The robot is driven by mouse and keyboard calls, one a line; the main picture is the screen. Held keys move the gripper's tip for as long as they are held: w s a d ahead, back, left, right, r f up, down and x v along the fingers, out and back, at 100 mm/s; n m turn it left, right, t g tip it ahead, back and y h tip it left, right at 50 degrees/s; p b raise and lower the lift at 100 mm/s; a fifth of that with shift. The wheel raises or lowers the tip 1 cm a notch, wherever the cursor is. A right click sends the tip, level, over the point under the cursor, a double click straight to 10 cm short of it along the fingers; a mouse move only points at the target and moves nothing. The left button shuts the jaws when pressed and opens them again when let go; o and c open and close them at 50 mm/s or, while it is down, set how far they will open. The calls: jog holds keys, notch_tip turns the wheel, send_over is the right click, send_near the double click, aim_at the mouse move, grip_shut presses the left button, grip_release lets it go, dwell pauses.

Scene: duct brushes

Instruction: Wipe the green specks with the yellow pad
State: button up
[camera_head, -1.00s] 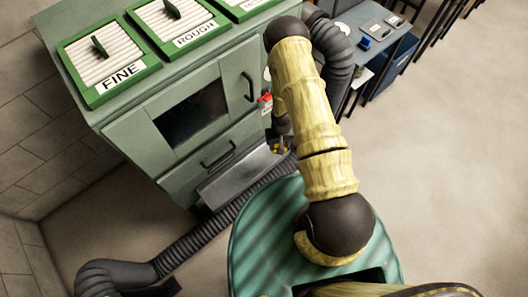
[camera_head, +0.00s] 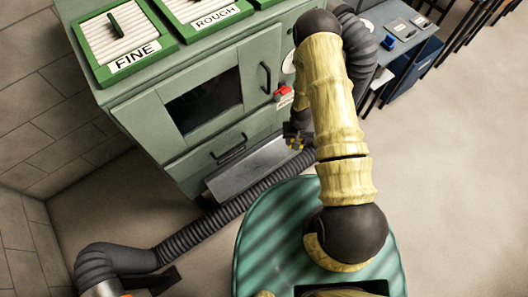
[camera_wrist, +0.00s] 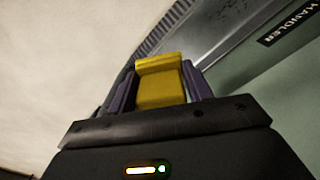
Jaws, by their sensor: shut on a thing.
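My gripper (camera_wrist: 160,88) is shut on the yellow pad (camera_wrist: 160,80), which sits between its two dark purple fingers in the wrist view. In the head view my gripper (camera_head: 294,142) is small and partly hidden by my arm, low in front of the green cabinet and near the right end of the metal tray. Only a little yellow shows there. I cannot make out any green specks in either view.
The green cabinet (camera_head: 185,140) has a dark window, handles and a red switch (camera_head: 283,92). A metal tray (camera_head: 248,166) juts from its base. A black ribbed hose (camera_head: 215,215) runs along the floor. A blue-grey bench (camera_head: 405,60) stands at the right. Floor at right is clear.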

jog(key=w+a+f+m+b, duration=0.1)
jog(key=a+f+b, duration=0.9)
jog(key=b, duration=1.3)
jog(key=shift+a+f+m, duration=0.35)
jog(key=shift+a+m, duration=0.15)
jog(key=shift+a, duration=0.75)
jog(key=shift+f, duration=0.1)
notch_tip(320, 180, down, 6)
jog(key=b, duration=0.5)
jog(key=shift+b, duration=0.4)
jog(key=shift+f+b, duration=0.5)
jog(key=shift+f, duration=0.45)
